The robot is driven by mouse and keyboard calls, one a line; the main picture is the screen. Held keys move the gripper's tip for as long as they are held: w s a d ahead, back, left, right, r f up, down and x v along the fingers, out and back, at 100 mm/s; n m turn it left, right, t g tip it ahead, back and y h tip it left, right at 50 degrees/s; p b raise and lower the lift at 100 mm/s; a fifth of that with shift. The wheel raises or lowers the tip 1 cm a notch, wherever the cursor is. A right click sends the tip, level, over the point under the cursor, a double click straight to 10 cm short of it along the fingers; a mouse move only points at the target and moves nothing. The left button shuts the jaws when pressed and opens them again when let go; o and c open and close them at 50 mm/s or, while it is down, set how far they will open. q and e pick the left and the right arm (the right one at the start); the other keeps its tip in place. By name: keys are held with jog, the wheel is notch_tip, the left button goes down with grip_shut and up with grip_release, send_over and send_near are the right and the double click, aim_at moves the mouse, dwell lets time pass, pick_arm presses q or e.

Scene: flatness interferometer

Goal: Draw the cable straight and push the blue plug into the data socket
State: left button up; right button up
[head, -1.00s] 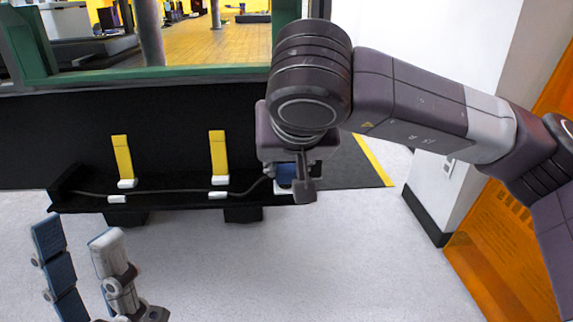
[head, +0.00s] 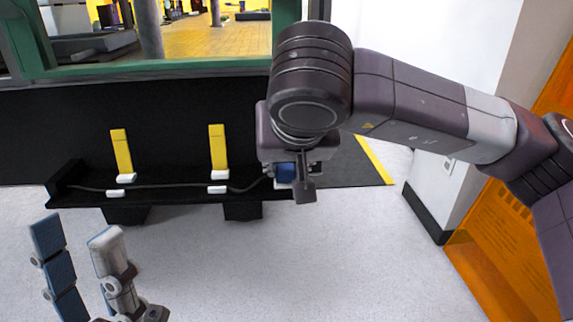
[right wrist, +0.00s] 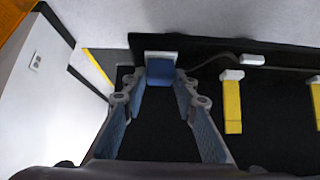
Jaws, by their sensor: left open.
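The blue plug (head: 286,172) is at the right end of the black shelf, below my right gripper (head: 294,172) and partly hidden by it. In the right wrist view, the blue plug (right wrist: 160,72) lies between the fingertips of my right gripper (right wrist: 160,80), with a white piece at its far edge. Whether the fingers press on it is unclear. The dark cable (head: 165,188) runs along the shelf to the plug, bending near its right end. My left gripper (head: 85,265) is open and empty at the lower left, apart from the shelf. I cannot make out the data socket.
Two upright yellow levers (head: 121,152) (head: 217,150) with white bases stand along the black shelf (head: 75,198). White blocks (head: 115,193) (head: 217,190) sit at its front. A dark wall is behind. Light floor (head: 220,275) is clear in front.

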jog(key=o, duration=0.4)
jog(key=shift+f, duration=0.15)
